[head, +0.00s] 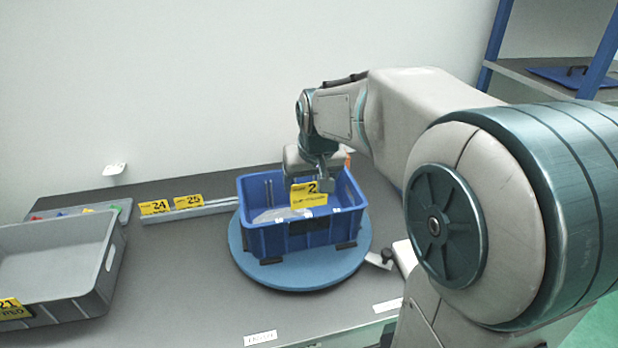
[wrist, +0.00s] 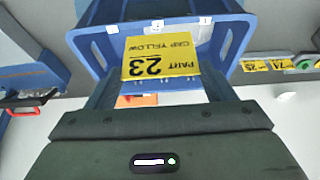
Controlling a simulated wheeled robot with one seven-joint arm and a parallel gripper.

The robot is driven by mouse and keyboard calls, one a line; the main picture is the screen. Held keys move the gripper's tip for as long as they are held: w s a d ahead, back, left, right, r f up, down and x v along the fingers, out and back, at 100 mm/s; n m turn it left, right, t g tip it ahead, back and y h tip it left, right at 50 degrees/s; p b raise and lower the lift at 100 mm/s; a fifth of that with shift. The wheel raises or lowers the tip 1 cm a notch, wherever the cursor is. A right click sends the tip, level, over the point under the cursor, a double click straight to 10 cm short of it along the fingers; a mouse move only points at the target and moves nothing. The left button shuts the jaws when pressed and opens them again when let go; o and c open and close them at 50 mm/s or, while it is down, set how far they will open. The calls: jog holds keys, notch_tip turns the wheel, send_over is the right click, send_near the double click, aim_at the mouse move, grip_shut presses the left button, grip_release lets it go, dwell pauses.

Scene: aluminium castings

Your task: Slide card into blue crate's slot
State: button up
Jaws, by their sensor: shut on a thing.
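The yellow card (head: 308,194) is held by my gripper (head: 324,180), which is shut on it. In the wrist view the card (wrist: 160,58) reads "PART 23 CAP YELLOW", upside down, between the two fingers. The blue crate (head: 292,240) stands on a round blue turntable (head: 300,281). The card is over the crate, close to the middle of the near wall. White tags numbered 1, 2 and 3 run along this wall, and the card lines up with the middle tag (wrist: 158,24). I cannot tell whether its lower edge is touching the slot.
A grey rail holds yellow cards 24 (head: 155,207) and 25 (head: 188,201) left of the crate. A grey bin (head: 108,265) stands at the left. A tray of small coloured parts (head: 124,210) lies behind it. The table's front middle is clear apart from white labels.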

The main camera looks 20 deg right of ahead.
jog(key=shift+f+b, duration=0.55)
jog(key=shift+f, duration=0.5)
jog(key=shift+f+b, duration=2.55)
jog(key=shift+f, duration=0.25)
dwell(0.7)
jog(key=o, duration=1)
jog(key=shift+r, duration=0.15)
jog(key=v, duration=1.3)
jog(key=shift+r, duration=0.3)
jog(key=shift+s, duration=0.1)
jog(key=s+f+g, duration=0.1)
jog(key=s+f, duration=1.4)
jog(key=f, duration=0.2)
jog(key=shift+s+a+g, duration=0.15)
jog(key=shift+g, duration=0.25)
